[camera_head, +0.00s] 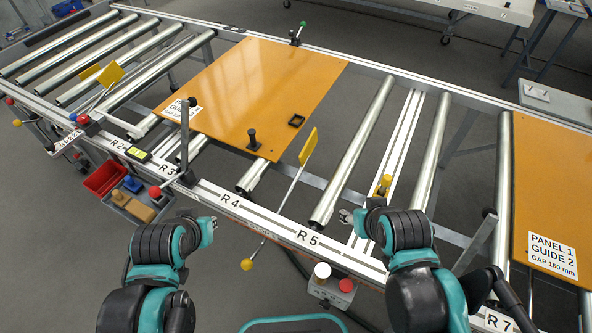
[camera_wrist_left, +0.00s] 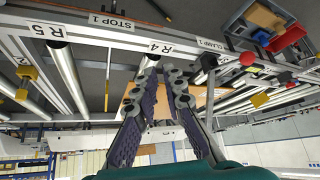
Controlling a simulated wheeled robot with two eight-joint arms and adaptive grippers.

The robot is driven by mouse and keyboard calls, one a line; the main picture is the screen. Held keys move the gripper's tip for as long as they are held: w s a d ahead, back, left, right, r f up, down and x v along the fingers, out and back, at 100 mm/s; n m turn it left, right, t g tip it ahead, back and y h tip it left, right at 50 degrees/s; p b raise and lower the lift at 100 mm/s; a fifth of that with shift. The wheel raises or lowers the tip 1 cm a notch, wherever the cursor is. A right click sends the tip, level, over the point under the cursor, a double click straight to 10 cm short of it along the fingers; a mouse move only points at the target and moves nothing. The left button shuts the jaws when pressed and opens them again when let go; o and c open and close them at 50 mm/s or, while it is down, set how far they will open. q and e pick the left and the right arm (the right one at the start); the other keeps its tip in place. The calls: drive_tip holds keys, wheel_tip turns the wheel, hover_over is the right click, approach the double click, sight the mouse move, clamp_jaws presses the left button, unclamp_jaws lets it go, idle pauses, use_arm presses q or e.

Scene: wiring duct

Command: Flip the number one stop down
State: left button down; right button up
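The number one stop is a rod on the near rail by the STOP 1 label, between R4 and R5. Its yellow flag (camera_head: 308,146) stands raised above the roller line, and its yellow ball knob (camera_head: 247,264) hangs low on the near side. The STOP 1 label (camera_wrist_left: 110,22) also shows in the left wrist view. My left gripper (camera_head: 212,226) is left of the knob, apart from it, near the R4 label. In the left wrist view my left gripper (camera_wrist_left: 162,72) is open and empty. My right gripper (camera_head: 346,216) is near R5, right of the stop; its finger opening is unclear.
An orange panel (camera_head: 262,85) lies on the rollers behind the stop. Another panel (camera_head: 550,190) lies at the right. A red clamp knob (camera_head: 155,191) and a tool tray (camera_head: 135,203) are left of my left gripper. A button box (camera_head: 333,287) hangs below R5.

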use_arm(q)
drive_tip(key=w+d+r+n+p, duration=0.3)
drive_tip(key=w+r, duration=0.3)
drive_tip(key=w, duration=0.1)
drive_tip(key=n+g+h+p, duration=0.2)
drive_tip(key=n+g+p, duration=0.2)
drive_tip(key=n+p, duration=0.4)
hover_over(301, 156)
drive_tip(key=s+a+b, duration=0.1)
drive_tip(key=s+a, duration=0.2)
drive_tip(key=s, duration=0.1)
wheel_tip(301, 156, down, 4)
drive_tip(key=shift+d+r+n, duration=0.15)
drive_tip(key=shift+d+n, duration=0.1)
drive_tip(key=shift+n, duration=0.05)
drive_tip(key=b+x, duration=0.5)
drive_tip(key=x, duration=0.9)
drive_tip(key=shift+s+a, duration=0.2)
